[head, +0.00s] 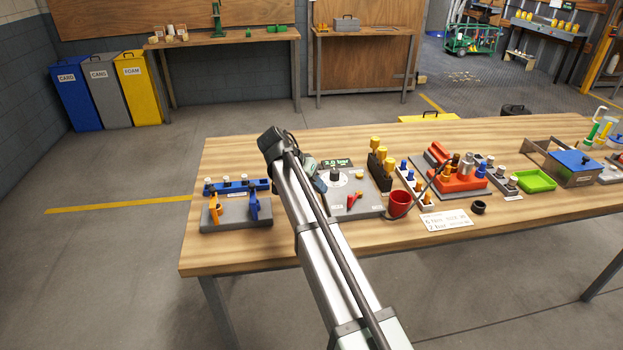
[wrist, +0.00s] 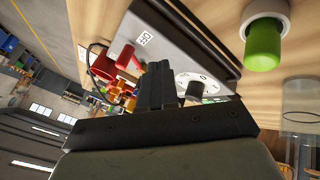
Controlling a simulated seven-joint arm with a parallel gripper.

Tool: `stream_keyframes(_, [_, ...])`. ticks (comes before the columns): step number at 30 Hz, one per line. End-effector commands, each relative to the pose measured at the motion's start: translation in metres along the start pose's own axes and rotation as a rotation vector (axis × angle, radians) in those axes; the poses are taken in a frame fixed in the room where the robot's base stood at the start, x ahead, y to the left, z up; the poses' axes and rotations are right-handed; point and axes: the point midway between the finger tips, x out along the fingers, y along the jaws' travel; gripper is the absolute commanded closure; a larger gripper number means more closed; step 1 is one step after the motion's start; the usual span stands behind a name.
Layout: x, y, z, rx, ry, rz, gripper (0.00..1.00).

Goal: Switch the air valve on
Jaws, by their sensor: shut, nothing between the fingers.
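The grey control panel (head: 375,208) stands on the bench with a small green display reading 2.0 bar (head: 337,162). A red lever (head: 354,200), which I take as the air valve, is on its front part between two small labels. In the wrist view the red lever (wrist: 128,57) shows beside a label that seems to read OFF (wrist: 143,39). A black knob (head: 336,173) sits on a white dial; it also shows in the wrist view (wrist: 194,92). My gripper (head: 319,185) is shut and empty over the panel's left side, with its fingers (wrist: 158,82) between lever and knob in the wrist view.
A red cup (head: 399,203) stands close to the panel's right. Yellow-topped bottles (head: 381,155) stand behind it. A grey stand with orange and blue clamps (head: 236,211) is at left. An orange-red tool block (head: 458,178) and green tray (head: 536,180) are further right.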

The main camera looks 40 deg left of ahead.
Motion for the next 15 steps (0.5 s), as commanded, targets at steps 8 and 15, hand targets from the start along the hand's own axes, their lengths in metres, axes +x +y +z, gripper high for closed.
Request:
stream_keyframes(8, [0.039, 0.014, 0.001, 0.003, -0.001, 0.001, 1.0])
stream_keyframes(15, [0.049, 0.032, 0.001, 0.0, 0.0, 0.0, 1.0])
